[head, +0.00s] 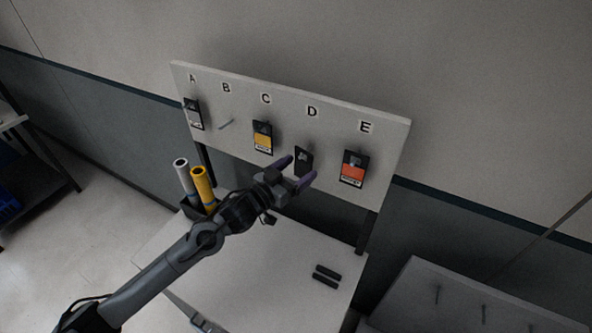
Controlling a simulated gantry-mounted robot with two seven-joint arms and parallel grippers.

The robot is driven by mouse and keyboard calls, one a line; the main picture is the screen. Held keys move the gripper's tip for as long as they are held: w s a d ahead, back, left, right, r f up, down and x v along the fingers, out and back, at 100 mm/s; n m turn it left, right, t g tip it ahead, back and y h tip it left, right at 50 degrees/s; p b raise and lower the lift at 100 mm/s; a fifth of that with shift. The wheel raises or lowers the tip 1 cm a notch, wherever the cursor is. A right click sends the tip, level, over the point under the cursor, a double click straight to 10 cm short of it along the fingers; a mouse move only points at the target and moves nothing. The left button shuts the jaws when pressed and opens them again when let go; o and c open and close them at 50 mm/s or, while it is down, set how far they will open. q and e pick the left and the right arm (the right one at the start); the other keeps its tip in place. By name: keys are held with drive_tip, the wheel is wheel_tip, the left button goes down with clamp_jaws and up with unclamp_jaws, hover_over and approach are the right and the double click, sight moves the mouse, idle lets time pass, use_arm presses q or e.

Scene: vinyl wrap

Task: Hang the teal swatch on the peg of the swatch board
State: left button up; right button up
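The swatch board (330,120) is a pale panel with positions A to E. The peg under B (226,124) is bare. At D hangs a dark swatch (304,155); its lower part is hidden behind my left gripper, and no teal shows on it. My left gripper (296,171) is in front of the D swatch, its two purple-tipped fingers apart, one on each side of the card's lower part. I cannot tell whether they touch it. My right gripper is out of view.
A grey swatch (194,115) hangs at A, a yellow one (263,137) at C, an orange one (353,168) at E. White and yellow rolls (202,188) stand in a dark holder on the white table (270,285). Two black bars (327,276) lie on its right.

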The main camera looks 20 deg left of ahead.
use_arm(q)
drive_tip(key=shift+o, duration=0.9)
drive_tip(key=shift+s, duration=0.1)
